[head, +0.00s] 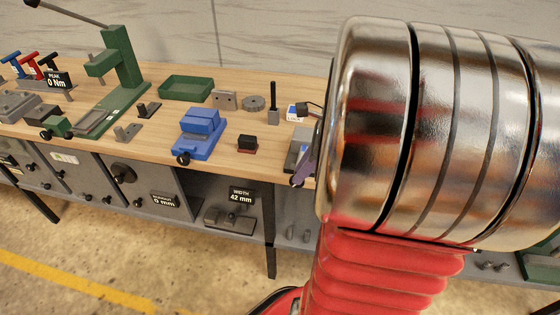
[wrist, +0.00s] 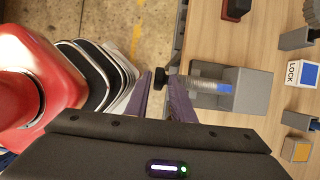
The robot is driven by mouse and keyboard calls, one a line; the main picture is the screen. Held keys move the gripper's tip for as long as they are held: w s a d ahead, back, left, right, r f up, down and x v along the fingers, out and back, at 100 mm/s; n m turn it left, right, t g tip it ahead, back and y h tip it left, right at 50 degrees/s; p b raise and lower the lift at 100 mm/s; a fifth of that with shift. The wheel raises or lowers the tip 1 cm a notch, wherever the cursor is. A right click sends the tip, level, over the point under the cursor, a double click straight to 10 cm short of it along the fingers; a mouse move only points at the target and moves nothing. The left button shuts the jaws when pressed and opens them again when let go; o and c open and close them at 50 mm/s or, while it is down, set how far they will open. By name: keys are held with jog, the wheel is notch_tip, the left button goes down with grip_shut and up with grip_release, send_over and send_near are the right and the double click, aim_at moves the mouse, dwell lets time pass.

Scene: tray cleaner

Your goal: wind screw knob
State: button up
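In the wrist view, a small black screw knob (wrist: 160,78) sits at the left end of a silver screw (wrist: 208,86) with a blue band. I cannot tell whether either finger touches the knob. In the head view, my gripper (head: 305,165) shows only as a purple finger beside the grey block (head: 293,158). My arm hides the rest.
A LOCK card (wrist: 303,74) and an orange-topped block (wrist: 298,150) stand to the right of the grey block. On the wooden bench (head: 225,150) are a blue vise (head: 200,135), a dark red-based block (head: 247,144) and a green tray (head: 185,88). Open floor lies in front.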

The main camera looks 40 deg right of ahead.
jog(key=shift+x, duration=1.55)
jog(key=shift+c, duration=0.6)
grip_shut()
